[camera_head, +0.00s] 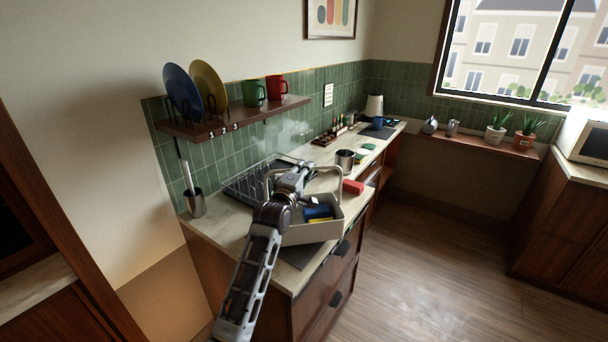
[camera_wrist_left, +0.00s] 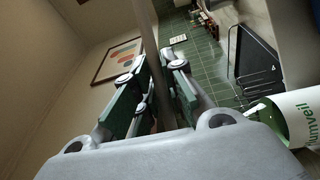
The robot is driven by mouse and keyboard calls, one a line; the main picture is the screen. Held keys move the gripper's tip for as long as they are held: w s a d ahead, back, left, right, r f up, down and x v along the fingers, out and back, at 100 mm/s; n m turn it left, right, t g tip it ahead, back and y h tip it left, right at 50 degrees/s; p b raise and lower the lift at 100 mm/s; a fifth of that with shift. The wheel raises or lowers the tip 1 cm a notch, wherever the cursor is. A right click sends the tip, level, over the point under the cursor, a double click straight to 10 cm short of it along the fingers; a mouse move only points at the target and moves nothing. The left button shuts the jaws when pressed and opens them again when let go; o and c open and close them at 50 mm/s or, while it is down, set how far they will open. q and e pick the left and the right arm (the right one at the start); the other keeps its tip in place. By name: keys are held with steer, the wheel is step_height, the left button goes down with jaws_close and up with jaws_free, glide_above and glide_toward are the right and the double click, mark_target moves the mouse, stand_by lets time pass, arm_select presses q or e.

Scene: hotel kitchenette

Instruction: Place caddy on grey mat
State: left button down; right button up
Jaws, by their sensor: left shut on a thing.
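The caddy (camera_head: 312,232) is a light beige open box with a tall handle, at the front end of the counter in the head view. A blue item (camera_head: 318,212) and a yellow item lie in it. My left gripper (camera_head: 303,171) is shut on the caddy's handle, which also shows between the fingers in the left wrist view (camera_wrist_left: 149,35). The grey mat (camera_head: 299,257) shows as a dark patch at the caddy's lower front edge; the caddy hides most of it. I cannot tell whether the caddy touches it. My right gripper is not in view.
A dish rack (camera_head: 248,185) stands behind the caddy, and a utensil cup (camera_head: 194,203) at the counter's left end. A metal pot (camera_head: 345,160) and a red block (camera_head: 353,187) lie beyond. A white labelled bottle (camera_wrist_left: 296,118) is close in the wrist view.

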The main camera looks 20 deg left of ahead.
arm_select(q)
steer(key=shift+f, duration=0.6)
steer(key=c, duration=1.8)
jaws_free()
steer(key=shift+f, duration=0.2)
steer(key=shift+c, duration=0.2)
steer(key=o, duration=0.4)
steer(key=shift+s, duration=0.1)
steer(key=shift+c, duration=0.2)
steer(key=shift+s, duration=0.1)
steer(key=s+a+f+b, duration=0.1)
steer(key=s, duration=1)
steer(key=shift+s+a, duration=0.15)
steer(key=shift+s, duration=0.15)
